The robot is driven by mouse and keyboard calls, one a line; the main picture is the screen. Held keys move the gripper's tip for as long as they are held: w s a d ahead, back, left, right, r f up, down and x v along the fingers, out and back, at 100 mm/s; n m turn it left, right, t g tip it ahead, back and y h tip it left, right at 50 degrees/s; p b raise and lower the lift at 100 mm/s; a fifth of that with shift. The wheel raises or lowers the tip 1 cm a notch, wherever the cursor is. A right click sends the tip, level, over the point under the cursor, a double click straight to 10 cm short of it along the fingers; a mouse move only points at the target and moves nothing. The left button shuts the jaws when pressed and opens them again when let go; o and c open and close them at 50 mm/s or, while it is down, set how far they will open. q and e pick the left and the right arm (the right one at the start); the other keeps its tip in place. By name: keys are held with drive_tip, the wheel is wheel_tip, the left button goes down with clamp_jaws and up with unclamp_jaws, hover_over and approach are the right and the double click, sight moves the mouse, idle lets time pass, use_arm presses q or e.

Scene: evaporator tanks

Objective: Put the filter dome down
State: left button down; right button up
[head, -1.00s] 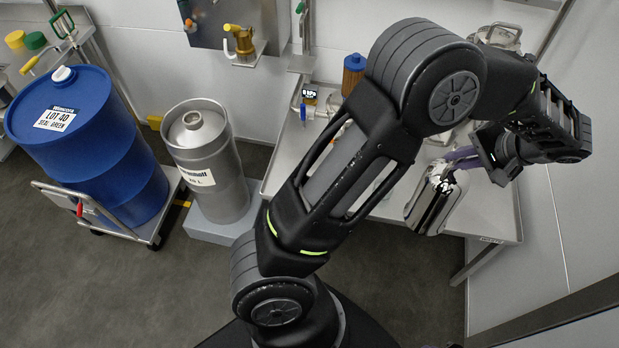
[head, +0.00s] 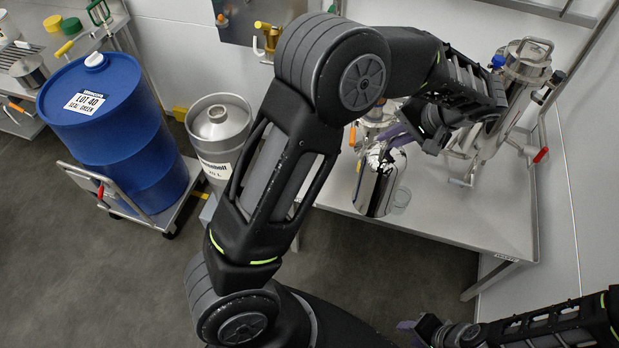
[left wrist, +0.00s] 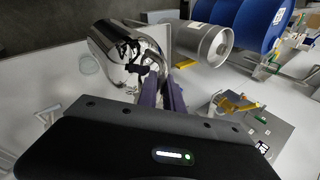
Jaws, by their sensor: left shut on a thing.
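The filter dome (head: 378,185) is a shiny, mirror-like metal cylinder. In the head view it hangs near upright over the front part of the steel table (head: 465,215); I cannot tell whether its lower end touches the top. My left gripper (head: 398,137) is shut on the fittings at its upper end. The left wrist view shows the dome (left wrist: 112,45) just beyond the purple fingers of the left gripper (left wrist: 160,80), which hide part of its end. My right gripper (head: 418,326) is low at the bottom right, away from the table, and its opening is unclear.
A pale round ring (head: 401,197) lies on the table close beside the dome. A steel filter vessel (head: 525,75) with clamps and handles stands at the back right. The right front of the table is clear. A steel keg (head: 218,135) and a blue drum (head: 105,135) stand left.

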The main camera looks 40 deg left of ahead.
use_arm(q)
drive_tip(key=shift+w+a+f+b, duration=0.1)
drive_tip(key=shift+a+f+b, duration=0.1)
drive_tip(key=shift+a+b, duration=0.2)
drive_tip(key=w+a+f+m+t+b, duration=0.1)
drive_tip(key=w+a+f+m+b, duration=0.1)
drive_tip(key=a+b, duration=0.4)
drive_tip(key=w+a+f+m+t+b, duration=0.2)
drive_tip(key=a+b, duration=0.4)
drive_tip(key=a, duration=1)
drive_tip(key=shift+a+m+h, duration=0.25)
drive_tip(key=shift+m+h, duration=0.05)
drive_tip(key=shift+m, duration=0.3)
drive_tip(key=shift+f, duration=0.15)
drive_tip(key=shift+f, duration=2.4)
